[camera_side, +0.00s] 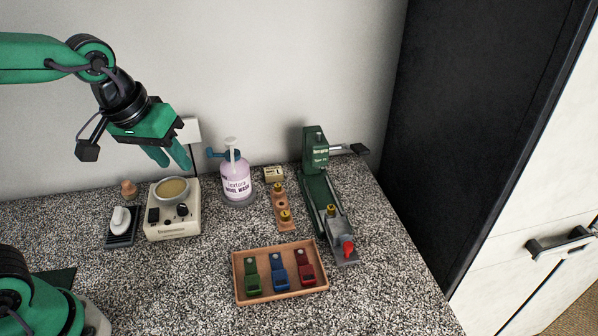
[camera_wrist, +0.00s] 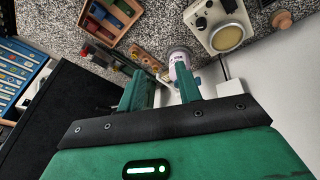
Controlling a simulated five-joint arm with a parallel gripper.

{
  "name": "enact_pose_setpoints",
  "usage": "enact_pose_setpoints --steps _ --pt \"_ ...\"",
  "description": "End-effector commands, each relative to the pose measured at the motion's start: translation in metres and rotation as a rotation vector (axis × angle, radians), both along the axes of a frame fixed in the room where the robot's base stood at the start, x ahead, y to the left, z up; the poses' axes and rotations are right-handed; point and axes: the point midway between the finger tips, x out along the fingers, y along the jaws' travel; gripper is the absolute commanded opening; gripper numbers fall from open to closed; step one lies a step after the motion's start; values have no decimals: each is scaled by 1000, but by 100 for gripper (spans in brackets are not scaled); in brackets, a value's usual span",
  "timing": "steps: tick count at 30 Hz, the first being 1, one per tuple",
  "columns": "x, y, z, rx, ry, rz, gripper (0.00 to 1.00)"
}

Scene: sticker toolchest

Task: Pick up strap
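Three small straps with buckle-like ends lie side by side in a shallow wooden tray (camera_side: 285,295) at the front middle of the counter: a green strap (camera_side: 252,275), a blue strap (camera_side: 279,271) and a red strap (camera_side: 305,267). In the wrist view the same tray is at the top left, with the green strap (camera_wrist: 122,6), blue strap (camera_wrist: 109,15) and red strap (camera_wrist: 94,25) in it. My gripper (camera_side: 174,164) is high at the left, well away from the tray, above the cream device. Its fingers (camera_wrist: 161,75) are apart with nothing between them.
A cream device with a round dish (camera_side: 173,222) stands below my gripper. A purple-labelled bottle (camera_side: 236,183) stands to its right. A copper-coloured strip with brass knobs (camera_side: 281,205) and a green press (camera_side: 318,195) stand behind the tray. A dark cabinet (camera_side: 470,120) rises at the right.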

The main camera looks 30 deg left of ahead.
Motion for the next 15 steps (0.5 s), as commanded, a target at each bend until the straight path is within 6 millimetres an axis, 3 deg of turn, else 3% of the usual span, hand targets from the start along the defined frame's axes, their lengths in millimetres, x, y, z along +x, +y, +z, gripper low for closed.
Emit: enact_pose_setpoints --steps 15 --pt "61 -93 -49 -61 181 225 35"
